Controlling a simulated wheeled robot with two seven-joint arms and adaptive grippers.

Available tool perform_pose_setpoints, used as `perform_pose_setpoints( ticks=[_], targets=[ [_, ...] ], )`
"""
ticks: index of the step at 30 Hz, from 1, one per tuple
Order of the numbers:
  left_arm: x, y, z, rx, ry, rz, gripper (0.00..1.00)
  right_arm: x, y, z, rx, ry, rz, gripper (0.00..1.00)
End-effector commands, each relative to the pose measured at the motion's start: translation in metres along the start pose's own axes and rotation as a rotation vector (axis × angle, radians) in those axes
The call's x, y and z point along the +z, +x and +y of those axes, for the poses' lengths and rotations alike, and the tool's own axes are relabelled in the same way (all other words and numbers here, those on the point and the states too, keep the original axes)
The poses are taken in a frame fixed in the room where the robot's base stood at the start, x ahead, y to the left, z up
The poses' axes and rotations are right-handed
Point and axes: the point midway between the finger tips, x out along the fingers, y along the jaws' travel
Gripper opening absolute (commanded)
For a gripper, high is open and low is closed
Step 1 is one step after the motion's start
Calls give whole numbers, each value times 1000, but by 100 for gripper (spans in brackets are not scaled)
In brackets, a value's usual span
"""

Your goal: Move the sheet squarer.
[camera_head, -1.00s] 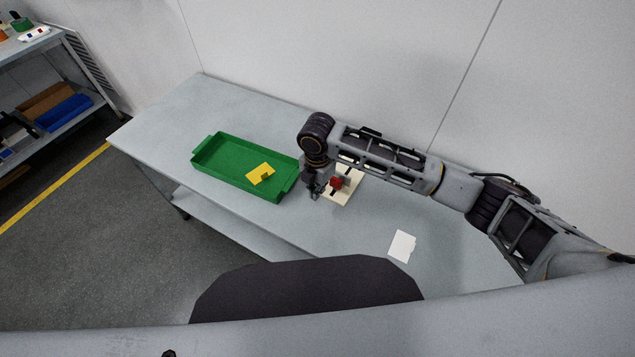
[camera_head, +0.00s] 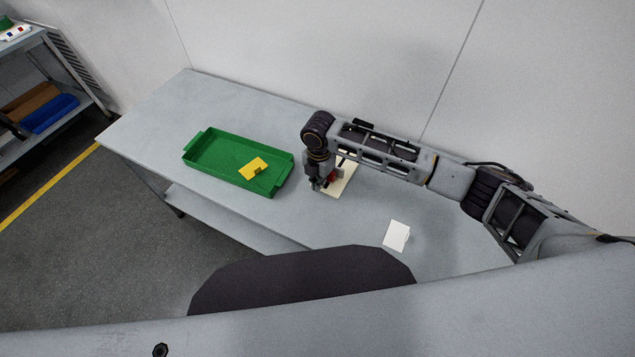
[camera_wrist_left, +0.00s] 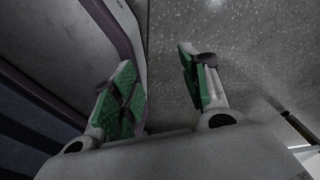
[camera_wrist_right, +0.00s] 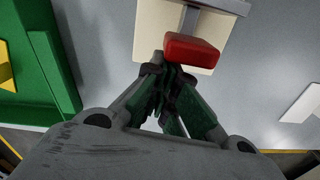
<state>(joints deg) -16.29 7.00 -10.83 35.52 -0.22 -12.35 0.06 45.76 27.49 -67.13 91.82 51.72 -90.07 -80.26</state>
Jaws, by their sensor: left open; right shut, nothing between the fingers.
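A cream square sheet or board (camera_head: 347,178) lies on the grey table, partly hidden by my right gripper and wrist. It also shows in the right wrist view (camera_wrist_right: 150,38). A red block (camera_wrist_right: 192,52) with a grey bar (camera_wrist_right: 188,22) behind it sits over the board; in the head view the red block (camera_head: 333,177) is mostly covered. My right gripper (camera_wrist_right: 165,75) is shut and empty, its tips close to the red block's near side; contact cannot be told. My left gripper (camera_wrist_left: 160,80) is open and empty, seen only in its wrist view.
A green tray (camera_head: 213,168) with a yellow piece (camera_head: 253,168) in it stands left of the board. A white card (camera_head: 396,235) lies to the right, nearer the table's front edge. The table (camera_head: 190,100) is bare at the far left. A wall stands behind.

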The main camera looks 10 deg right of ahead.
Motion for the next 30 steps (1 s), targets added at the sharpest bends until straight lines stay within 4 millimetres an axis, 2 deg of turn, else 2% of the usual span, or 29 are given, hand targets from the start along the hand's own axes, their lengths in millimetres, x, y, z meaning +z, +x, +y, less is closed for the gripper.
perform_pose_setpoints(
  ticks=[7, 11, 20, 24, 30],
  targets=[
    [-2, -1, 9, 9, -3, 2, 45, 2, 0, 0, 0, 1, 0, 0],
    [-2, -5, 10, 10, -3, 1, 45, 9, -1, 0, 0, 2, 0, 0],
    [0, -21, 13, 15, -2, -5, 45, 45, -2, 0, -1, 4, 0, 0],
    [5, -26, 20, 23, -2, -11, 45, 64, -2, 0, -1, 3, 0, 0],
    [8, -29, 29, 33, -2, -14, 45, 82, -1, 0, 0, 2, 0, 0]
  ],
)
